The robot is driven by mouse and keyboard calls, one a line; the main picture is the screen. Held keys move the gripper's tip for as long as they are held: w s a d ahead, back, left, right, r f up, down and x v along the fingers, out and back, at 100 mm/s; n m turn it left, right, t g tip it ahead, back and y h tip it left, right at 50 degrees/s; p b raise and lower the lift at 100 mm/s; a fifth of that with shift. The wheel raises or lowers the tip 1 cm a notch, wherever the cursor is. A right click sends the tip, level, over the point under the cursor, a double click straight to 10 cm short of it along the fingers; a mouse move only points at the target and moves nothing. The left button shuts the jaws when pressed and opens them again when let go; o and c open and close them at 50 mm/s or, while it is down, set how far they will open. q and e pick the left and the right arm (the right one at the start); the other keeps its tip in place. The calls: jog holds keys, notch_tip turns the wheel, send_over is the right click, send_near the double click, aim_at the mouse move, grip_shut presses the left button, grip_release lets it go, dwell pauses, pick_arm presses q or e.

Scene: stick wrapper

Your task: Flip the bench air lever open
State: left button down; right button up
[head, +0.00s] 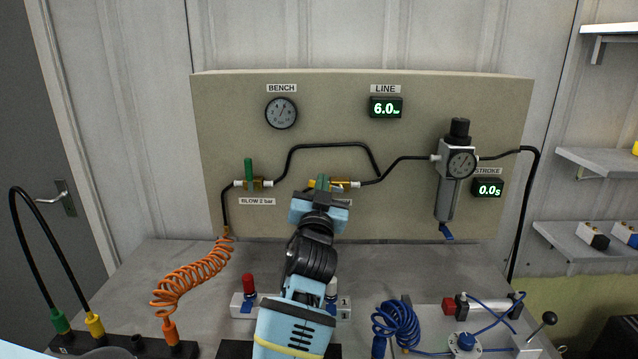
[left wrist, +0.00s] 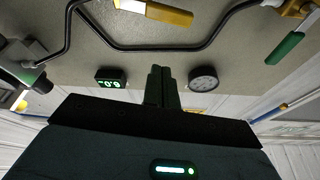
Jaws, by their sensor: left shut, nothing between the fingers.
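My right gripper is not in view.
The BLOW valve's green lever (head: 249,171) stands upright to the left. The BENCH gauge (head: 281,113), the LINE display (head: 385,108) reading 6.0 and a regulator (head: 455,170) are on the panel. An orange coiled hose (head: 190,277) and blue hose (head: 396,323) lie on the bench.

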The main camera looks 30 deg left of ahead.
pick_arm(q)
jog(key=w+a, duration=0.1)
jog(key=w+a+f, duration=0.1)
jog(key=w, duration=0.1)
jog(key=w+a+f, duration=0.1)
jog(key=shift+w+a, duration=0.15)
jog(key=shift+w, duration=0.05)
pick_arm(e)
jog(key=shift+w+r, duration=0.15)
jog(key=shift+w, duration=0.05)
